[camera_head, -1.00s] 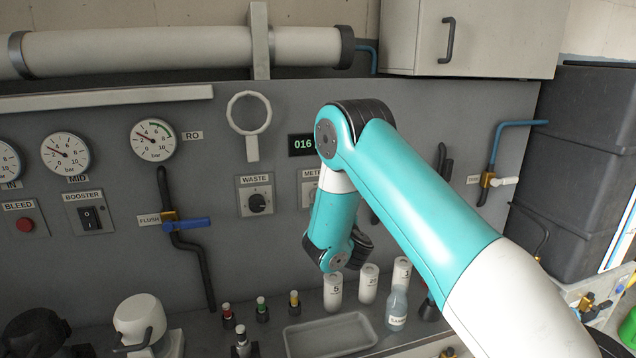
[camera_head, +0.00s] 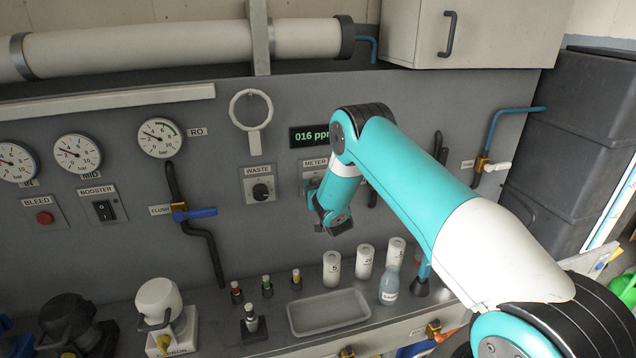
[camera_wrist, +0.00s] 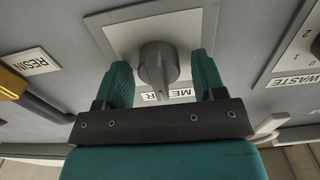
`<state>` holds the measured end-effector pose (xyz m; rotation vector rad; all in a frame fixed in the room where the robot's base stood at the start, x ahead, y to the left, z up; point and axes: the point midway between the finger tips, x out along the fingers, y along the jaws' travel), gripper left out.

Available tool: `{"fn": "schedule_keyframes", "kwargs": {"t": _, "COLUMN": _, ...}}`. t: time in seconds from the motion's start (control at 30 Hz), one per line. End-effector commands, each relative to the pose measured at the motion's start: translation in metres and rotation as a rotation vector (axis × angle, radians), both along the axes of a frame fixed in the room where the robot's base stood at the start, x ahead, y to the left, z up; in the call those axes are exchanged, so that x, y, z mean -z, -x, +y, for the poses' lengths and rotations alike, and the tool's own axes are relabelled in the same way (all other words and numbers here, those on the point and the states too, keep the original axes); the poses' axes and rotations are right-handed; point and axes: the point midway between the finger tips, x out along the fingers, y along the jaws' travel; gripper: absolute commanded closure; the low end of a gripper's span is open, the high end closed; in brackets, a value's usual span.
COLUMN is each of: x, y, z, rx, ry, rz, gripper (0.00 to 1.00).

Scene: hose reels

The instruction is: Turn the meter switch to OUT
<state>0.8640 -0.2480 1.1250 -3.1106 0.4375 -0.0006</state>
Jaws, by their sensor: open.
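The meter switch is a grey rotary knob (camera_wrist: 157,62) on a pale plate (camera_wrist: 118,30) in the wrist view, which looks at the panel upside down. Its METER label (camera_wrist: 178,96) is partly covered by my gripper. The knob's ridge points down in that picture, toward the label. My gripper (camera_wrist: 160,68) is open, with one teal finger on each side of the knob. Gaps seem to show between fingers and knob. The position markings, OUT included, cannot be read. In the head view the METER label (camera_head: 314,163) shows, but my arm hides most of the switch.
The WASTE switch (camera_head: 261,191) is just left of the meter switch. A ppm display (camera_head: 311,136) is above. White bottles (camera_head: 332,268), a clear bottle (camera_head: 390,285) and a tray (camera_head: 328,312) stand on the shelf below. A RESIN label (camera_wrist: 33,64) is beside the meter plate.

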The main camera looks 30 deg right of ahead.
Motion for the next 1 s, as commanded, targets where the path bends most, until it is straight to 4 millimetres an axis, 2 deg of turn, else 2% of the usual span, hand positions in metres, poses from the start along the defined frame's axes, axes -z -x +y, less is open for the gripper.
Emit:
{"fn": "schedule_keyframes", "kwargs": {"t": 0.17, "x": 0.0003, "y": 0.0002, "z": -0.0002, "rx": 0.000, "ry": 0.000, "rz": 0.000, "gripper": 0.37}}
{"fn": "schedule_keyframes", "kwargs": {"t": 0.37, "x": 0.0002, "y": 0.0002, "z": 0.0000, "rx": 0.000, "ry": 0.000, "rz": 0.000, "gripper": 0.83}}
{"fn": "schedule_keyframes", "kwargs": {"t": 0.67, "x": 0.0019, "y": 0.0002, "z": -0.0005, "rx": 0.001, "ry": -0.021, "rz": -0.007, "gripper": 0.83}}
{"fn": "schedule_keyframes", "kwargs": {"t": 1.0, "x": 0.0085, "y": 0.0008, "z": -0.0020, "rx": 0.001, "ry": -0.207, "rz": -0.064, "gripper": 0.83}}
